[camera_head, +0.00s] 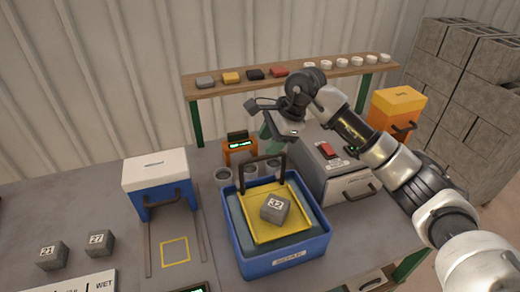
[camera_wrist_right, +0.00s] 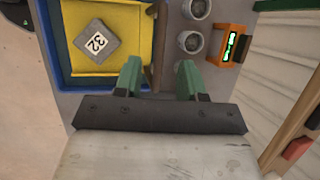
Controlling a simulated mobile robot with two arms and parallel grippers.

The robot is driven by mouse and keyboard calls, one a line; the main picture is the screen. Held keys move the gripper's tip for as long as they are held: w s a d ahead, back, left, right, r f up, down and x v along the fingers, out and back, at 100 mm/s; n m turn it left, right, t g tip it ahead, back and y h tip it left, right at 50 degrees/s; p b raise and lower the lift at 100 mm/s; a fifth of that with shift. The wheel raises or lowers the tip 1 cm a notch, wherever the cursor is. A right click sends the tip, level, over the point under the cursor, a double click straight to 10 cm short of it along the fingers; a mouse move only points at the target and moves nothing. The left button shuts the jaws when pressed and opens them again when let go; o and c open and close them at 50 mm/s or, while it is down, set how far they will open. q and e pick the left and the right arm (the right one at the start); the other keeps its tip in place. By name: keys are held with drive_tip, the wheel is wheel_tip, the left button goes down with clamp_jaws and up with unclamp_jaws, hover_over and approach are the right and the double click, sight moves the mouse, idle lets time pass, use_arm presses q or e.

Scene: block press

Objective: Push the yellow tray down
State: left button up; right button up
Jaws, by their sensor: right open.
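The yellow tray (camera_head: 262,225) sits inside a blue container (camera_head: 285,265) of water, and its dark upright handle (camera_head: 247,172) rises at the back. A grey block marked 32 (camera_head: 275,208) rests on the tray. In the right wrist view the tray (camera_wrist_right: 120,58) and the block (camera_wrist_right: 96,40) show at upper left. My left gripper is out of view.
Grey cups (camera_head: 250,170) and an orange scale (camera_head: 238,150) stand behind the container. A grey machine (camera_head: 345,185) with a red button is at its right. A blue box with a white lid (camera_head: 156,180) and blocks 21 (camera_head: 53,256) and 27 (camera_head: 100,243) are at left.

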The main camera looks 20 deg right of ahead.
sight(258, 158)
drive_tip(key=shift+p+x, duration=0.7)
drive_tip(key=shift+x, duration=2.05)
drive_tip(key=shift+a+r, duration=0.1)
clamp_jaws()
